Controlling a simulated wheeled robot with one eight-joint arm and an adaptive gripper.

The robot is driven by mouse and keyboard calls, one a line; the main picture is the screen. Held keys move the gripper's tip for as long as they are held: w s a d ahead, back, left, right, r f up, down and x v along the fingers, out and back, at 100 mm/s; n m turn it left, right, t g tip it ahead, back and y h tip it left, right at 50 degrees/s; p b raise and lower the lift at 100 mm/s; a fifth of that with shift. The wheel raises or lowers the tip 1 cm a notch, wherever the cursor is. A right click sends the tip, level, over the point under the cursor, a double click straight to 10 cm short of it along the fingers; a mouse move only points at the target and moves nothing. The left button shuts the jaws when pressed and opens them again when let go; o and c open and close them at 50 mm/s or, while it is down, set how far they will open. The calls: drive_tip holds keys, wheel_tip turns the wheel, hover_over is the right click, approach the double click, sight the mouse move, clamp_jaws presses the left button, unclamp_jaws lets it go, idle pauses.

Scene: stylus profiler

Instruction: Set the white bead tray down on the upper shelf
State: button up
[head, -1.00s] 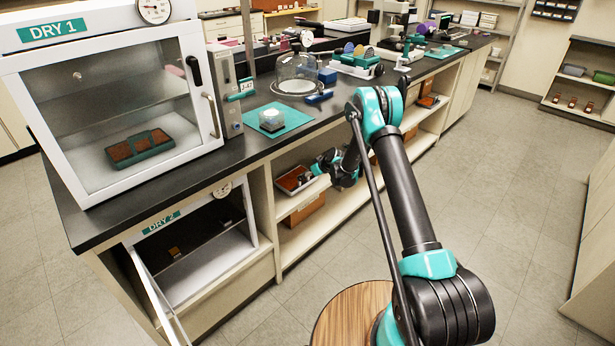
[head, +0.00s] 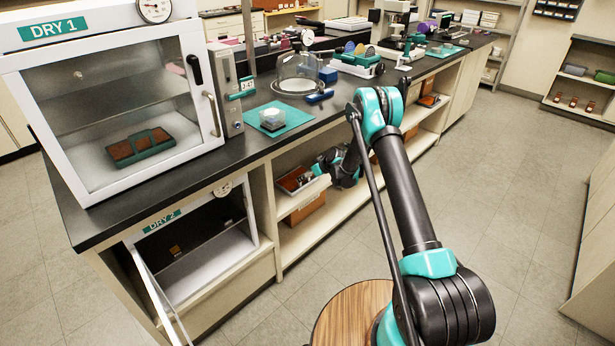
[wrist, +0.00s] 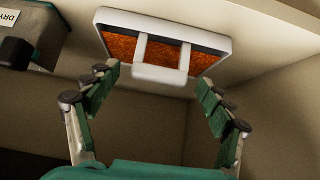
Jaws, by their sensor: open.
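The white bead tray (wrist: 160,74) holds orange-brown beads and has a white handle across it. In the head view the tray (head: 293,181) sits on the upper shelf (head: 302,200) of the open bay under the bench, partly in shade. In the wrist view my gripper (wrist: 158,84) is open, with its green-padded fingers spread wide to either side of the handle. The fingertips look clear of the tray, and nothing is between them. In the head view my gripper (head: 323,166) is small and just right of the tray.
A brown box (head: 304,213) stands on the lower shelf. The DRY 2 cabinet (head: 190,245) has its door open at the left. The floor to the right is clear.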

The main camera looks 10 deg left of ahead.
drive_tip(key=s+d+r+m+h, duration=0.2)
drive_tip(key=s+d+r+m, duration=0.1)
drive_tip(key=s+d+r, duration=0.9)
drive_tip(key=s+d+r+m+h, duration=0.2)
drive_tip(key=s+d+r, duration=0.7)
drive_tip(key=s+r, duration=0.45)
drive_tip(key=s+d+m+h, duration=0.1)
drive_tip(key=s+d, duration=0.2)
drive_tip(key=s, duration=0.5)
drive_tip(key=s+d+f+m+g+h, duration=0.1)
drive_tip(key=s+d, duration=0.3)
drive_tip(key=s, duration=0.5)
drive_tip(key=s+d+m+h, duration=0.1)
drive_tip(key=s+d+m, duration=0.2)
drive_tip(key=s, duration=0.5)
drive_tip(key=shift+s+d+f, duration=0.15)
drive_tip(key=shift+d+f, duration=0.25)
